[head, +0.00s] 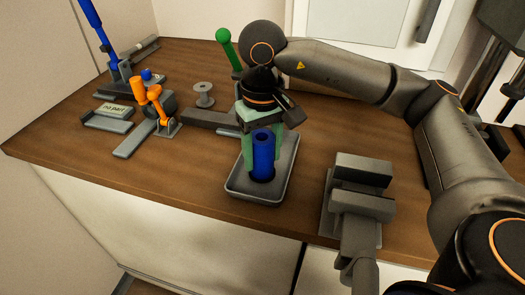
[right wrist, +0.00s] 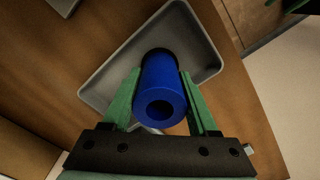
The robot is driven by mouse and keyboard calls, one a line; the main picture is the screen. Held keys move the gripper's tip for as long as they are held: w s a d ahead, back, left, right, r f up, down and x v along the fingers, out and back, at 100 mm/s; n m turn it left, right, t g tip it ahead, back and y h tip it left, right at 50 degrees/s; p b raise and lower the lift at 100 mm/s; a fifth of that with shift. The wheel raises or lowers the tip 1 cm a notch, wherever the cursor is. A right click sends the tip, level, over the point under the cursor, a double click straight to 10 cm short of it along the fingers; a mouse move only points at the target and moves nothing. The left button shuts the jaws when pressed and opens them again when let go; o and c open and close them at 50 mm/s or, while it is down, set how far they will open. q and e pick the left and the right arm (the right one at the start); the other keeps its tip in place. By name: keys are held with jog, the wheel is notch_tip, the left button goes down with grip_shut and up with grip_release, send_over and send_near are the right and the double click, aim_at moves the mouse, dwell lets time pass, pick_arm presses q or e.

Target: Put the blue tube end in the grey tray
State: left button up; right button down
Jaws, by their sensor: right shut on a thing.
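The blue tube end (head: 263,152) is a short hollow blue cylinder, standing upright over the grey tray (head: 275,192). My right gripper (head: 262,158) has its green fingers on both sides of the tube end and is shut on it. In the right wrist view the tube end (right wrist: 163,90) sits between the two green fingers, its open bore facing the camera. The grey tray (right wrist: 97,90) lies beneath it. I cannot tell whether its lower end touches the tray floor. My left gripper is not in view.
A grey vise-like block (head: 357,195) stands right of the tray. Left are an orange clamp (head: 155,100), a grey spool (head: 204,95), a labelled plate (head: 114,112) and a tall blue tube (head: 94,22). A green tube (head: 228,50) stands behind. The front-left table is clear.

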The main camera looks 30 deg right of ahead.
jog(key=shift+f+b, duration=0.35)
jog(key=shift+b, duration=0.05)
jog(key=c, duration=0.5)
grip_release()
jog(key=shift+r, duration=0.1)
jog(key=o, duration=0.3)
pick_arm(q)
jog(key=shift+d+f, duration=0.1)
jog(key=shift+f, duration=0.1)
pick_arm(e)
jog(key=shift+o, duration=0.2)
